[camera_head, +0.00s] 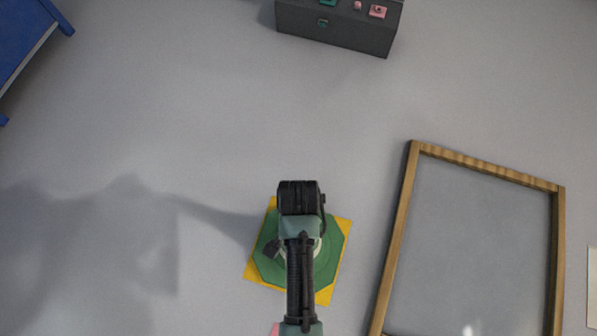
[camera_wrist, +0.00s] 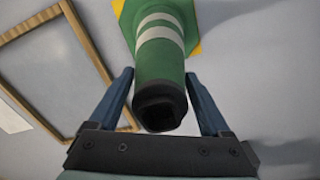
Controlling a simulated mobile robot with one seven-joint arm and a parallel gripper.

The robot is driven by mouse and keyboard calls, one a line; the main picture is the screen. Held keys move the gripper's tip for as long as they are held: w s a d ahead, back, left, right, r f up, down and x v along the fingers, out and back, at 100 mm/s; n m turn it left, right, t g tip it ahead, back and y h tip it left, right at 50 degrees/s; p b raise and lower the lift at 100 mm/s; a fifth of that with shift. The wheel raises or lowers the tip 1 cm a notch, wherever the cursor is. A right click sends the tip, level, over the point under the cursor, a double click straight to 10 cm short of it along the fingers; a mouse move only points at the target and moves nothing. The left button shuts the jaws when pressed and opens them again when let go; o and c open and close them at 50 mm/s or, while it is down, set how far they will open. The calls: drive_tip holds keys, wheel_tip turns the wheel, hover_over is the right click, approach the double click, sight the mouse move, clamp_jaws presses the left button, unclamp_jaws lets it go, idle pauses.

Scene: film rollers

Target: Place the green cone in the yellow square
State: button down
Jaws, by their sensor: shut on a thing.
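The green cone (camera_head: 333,248) has a wide base that lies over the yellow square (camera_head: 324,297) in the head view, with yellow corners showing around it. My arm hides the cone's top there. In the wrist view the cone (camera_wrist: 160,58) has white bands and a dark hollow tip facing the camera. Yellow (camera_wrist: 196,48) shows beside its base. My gripper (camera_wrist: 158,74) has one finger on each side of the cone near its top and is shut on it. I cannot tell whether the base touches the floor.
A wooden frame (camera_head: 400,230) lies to the right of the square. A dark grey box (camera_head: 335,30) with green and pink parts is at the top. A blue piece of furniture (camera_head: 25,40) is at the upper left. The floor at left and middle is clear.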

drive_tip(key=shift+w+f+b, duration=0.1)
drive_tip(key=shift+f+b, duration=0.7)
drive_tip(key=shift+f, duration=1.1)
